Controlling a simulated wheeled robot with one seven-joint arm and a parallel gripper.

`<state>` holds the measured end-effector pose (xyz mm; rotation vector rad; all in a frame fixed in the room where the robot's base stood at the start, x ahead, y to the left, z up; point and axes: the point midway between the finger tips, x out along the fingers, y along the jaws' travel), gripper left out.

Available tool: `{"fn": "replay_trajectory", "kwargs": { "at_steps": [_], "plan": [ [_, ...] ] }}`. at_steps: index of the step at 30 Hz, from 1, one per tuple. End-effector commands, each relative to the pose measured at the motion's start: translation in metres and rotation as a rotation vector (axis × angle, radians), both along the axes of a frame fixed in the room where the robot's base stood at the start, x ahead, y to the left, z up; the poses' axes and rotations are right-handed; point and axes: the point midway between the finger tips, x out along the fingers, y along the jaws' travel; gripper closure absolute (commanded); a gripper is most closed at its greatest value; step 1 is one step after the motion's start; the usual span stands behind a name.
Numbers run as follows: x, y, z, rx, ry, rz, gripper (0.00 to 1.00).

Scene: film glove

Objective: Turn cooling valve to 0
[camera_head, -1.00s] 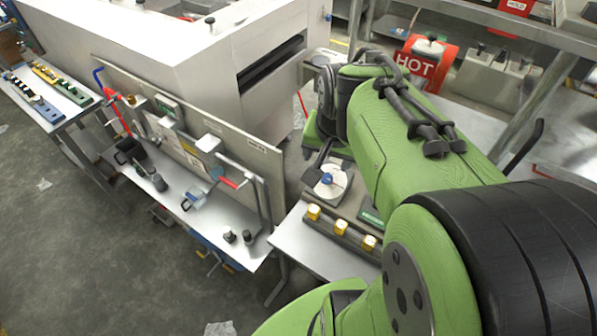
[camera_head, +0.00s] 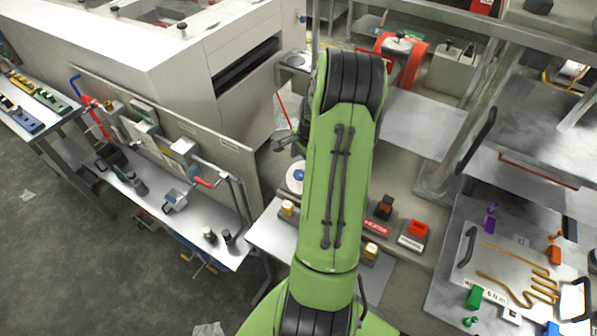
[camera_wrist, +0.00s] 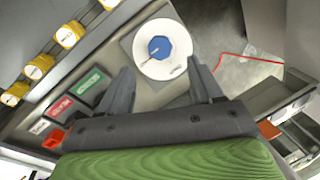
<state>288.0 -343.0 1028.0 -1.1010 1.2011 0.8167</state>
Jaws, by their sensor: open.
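The likely cooling valve is a blue knob (camera_wrist: 160,47) with a pointer, on a round white dial (camera_wrist: 178,66) with small markings. I cannot read its setting. In the head view the blue knob (camera_head: 299,174) and its white dial show just left of my green arm, partly hidden by it. My gripper (camera_wrist: 161,84) is open and empty. In the wrist view its two dark fingers stand apart, below the dial and to either side of the knob, with no clear contact.
Several yellow knobs (camera_wrist: 69,35) line the panel near the valve. Green (camera_wrist: 90,82) and red (camera_wrist: 62,106) labels lie beside them. A red switch (camera_head: 417,229) sits right of my arm. A tool board (camera_head: 180,130) stands left. A glove-shaped outline (camera_head: 520,290) lies on the right bench.

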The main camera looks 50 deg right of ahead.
Motion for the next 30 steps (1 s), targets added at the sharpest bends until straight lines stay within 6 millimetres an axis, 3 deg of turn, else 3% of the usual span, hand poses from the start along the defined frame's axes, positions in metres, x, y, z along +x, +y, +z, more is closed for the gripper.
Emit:
{"fn": "replay_trajectory", "kwargs": {
  "at_steps": [3,9,19,30],
  "plan": [
    [0.007,-0.001,-0.031,0.004,0.001,0.003,0.35],
    [0.014,-0.003,-0.062,0.001,0.001,0.002,0.35],
    [0.015,-0.004,-0.068,-0.002,-0.001,0.002,0.35],
    [0.015,-0.004,-0.068,-0.002,-0.001,0.002,0.91]
  ]
}}
